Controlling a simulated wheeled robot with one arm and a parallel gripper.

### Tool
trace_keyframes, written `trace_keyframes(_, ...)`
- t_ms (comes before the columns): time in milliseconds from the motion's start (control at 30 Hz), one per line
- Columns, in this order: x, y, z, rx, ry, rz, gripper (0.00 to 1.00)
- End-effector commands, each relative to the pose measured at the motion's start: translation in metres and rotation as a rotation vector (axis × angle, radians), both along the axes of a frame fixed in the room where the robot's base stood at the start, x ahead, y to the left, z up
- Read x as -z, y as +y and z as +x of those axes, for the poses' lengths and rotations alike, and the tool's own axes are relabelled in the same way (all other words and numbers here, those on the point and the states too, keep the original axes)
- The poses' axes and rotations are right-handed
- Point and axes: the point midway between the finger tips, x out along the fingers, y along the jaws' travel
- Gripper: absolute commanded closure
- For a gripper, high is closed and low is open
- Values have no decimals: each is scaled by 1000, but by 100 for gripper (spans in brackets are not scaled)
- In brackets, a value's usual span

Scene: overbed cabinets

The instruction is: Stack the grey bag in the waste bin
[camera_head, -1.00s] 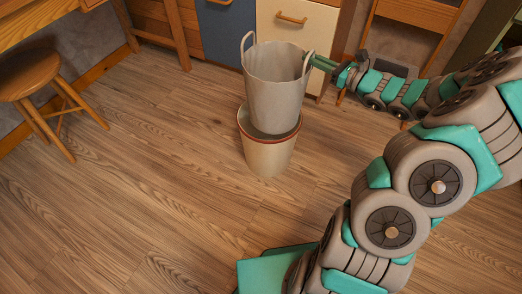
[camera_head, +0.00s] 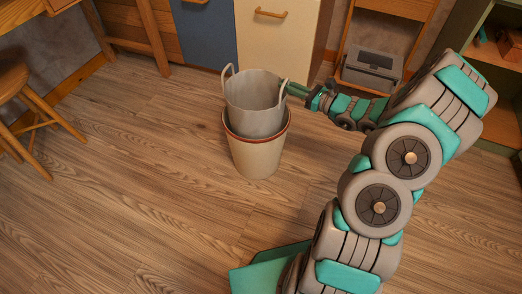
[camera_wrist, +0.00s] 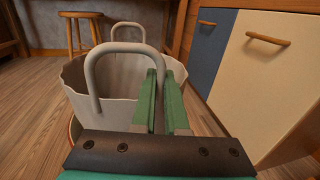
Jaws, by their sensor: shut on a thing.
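The grey bag (camera_head: 254,103) is a tall open tub shape with two loop handles. It stands upright with its lower part inside the waste bin (camera_head: 257,156), a cream bin with a red rim on the floor. My gripper (camera_head: 286,86) is at the bag's right side in the head view, shut on the bag's near handle. In the wrist view my gripper (camera_wrist: 165,98) has its green fingers beside the near handle of the bag (camera_wrist: 118,72), and the other handle stands beyond. The bag's bottom is hidden inside the bin.
A blue drawer front (camera_head: 206,32) and a cream drawer front (camera_head: 275,35) stand behind the bin. A grey box (camera_head: 371,72) sits in a wooden shelf at the back right. A wooden stool (camera_head: 22,100) is at left. The floor in front and left is clear.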

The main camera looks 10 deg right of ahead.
Motion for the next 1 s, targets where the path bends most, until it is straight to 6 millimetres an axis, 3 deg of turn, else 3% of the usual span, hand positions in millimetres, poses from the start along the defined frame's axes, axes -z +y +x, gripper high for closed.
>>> trace_keyframes(400, 55, 1, -1, -2, 2, 1, 100)
trace_keyframes(567, 66, 0, 0, 0, 1, 1, 100)
trace_keyframes(800, 95, 0, 0, 0, 0, 3, 100)
trace_keyframes(1000, 99, 0, 0, 0, -3, 1, 100)
